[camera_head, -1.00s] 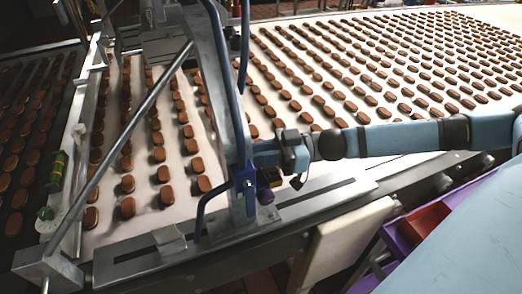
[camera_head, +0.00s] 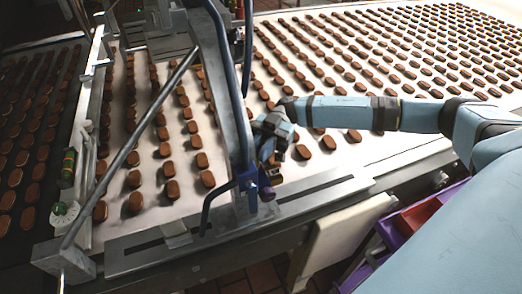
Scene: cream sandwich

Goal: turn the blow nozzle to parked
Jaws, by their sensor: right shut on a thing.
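The blow nozzle looks to be the dark blue bent tube (camera_head: 207,212) on the frame's upright at the near edge of the belt. The jaws and wrist partly hide the gripped part. My left gripper is not in view.
A wide white belt (camera_head: 300,165) carries rows of brown biscuits (camera_head: 172,190) under the metal frame (camera_head: 226,85). A slotted metal rail (camera_head: 310,190) runs along its near edge. Purple and red bins (camera_head: 425,215) stand at lower right.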

